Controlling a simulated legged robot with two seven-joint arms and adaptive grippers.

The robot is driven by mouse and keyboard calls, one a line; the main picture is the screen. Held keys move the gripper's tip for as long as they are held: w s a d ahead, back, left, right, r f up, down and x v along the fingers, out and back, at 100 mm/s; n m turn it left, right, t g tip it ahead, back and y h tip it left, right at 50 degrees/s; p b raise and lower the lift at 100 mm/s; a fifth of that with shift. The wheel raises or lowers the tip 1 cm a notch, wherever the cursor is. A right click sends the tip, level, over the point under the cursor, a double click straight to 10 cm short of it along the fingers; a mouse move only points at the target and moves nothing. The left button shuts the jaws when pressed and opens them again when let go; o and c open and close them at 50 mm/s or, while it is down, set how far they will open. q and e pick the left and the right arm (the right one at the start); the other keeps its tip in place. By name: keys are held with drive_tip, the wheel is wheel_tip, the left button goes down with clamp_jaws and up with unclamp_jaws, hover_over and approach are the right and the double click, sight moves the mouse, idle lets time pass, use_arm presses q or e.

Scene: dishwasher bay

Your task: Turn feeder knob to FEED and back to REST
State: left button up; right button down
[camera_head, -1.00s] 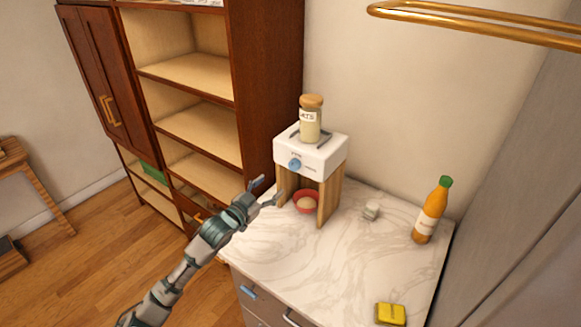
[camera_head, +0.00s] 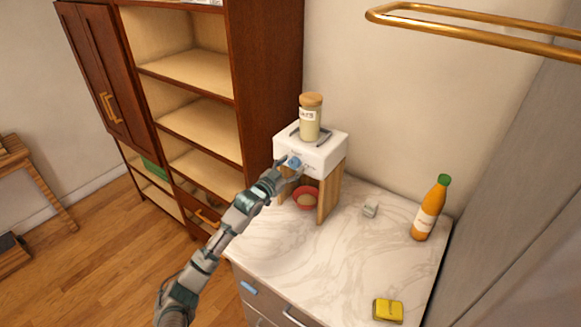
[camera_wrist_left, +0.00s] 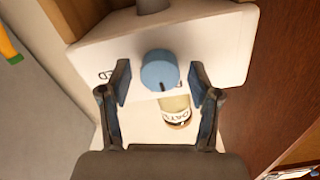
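The feeder (camera_head: 318,152) is a white box on wooden legs at the back of the marble counter, with a jar of oats (camera_head: 310,120) on top. Its round blue knob (camera_head: 295,162) is on the front face. In the left wrist view the knob (camera_wrist_left: 159,70) has a dark mark at its lower edge. My left gripper (camera_head: 287,169) is open in front of the feeder. In the wrist view its two fingers (camera_wrist_left: 160,84) stand on either side of the knob, with a gap on each side. My right gripper does not show.
A red bowl (camera_head: 306,198) sits under the feeder. A small whitish object (camera_head: 370,208), an orange bottle (camera_head: 430,210) and a yellow item (camera_head: 388,310) stand to the right on the counter (camera_head: 310,260). A tall wooden shelf (camera_head: 268,85) is close on the left.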

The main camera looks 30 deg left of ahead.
use_arm(q)
drive_tip(key=c, duration=0.9)
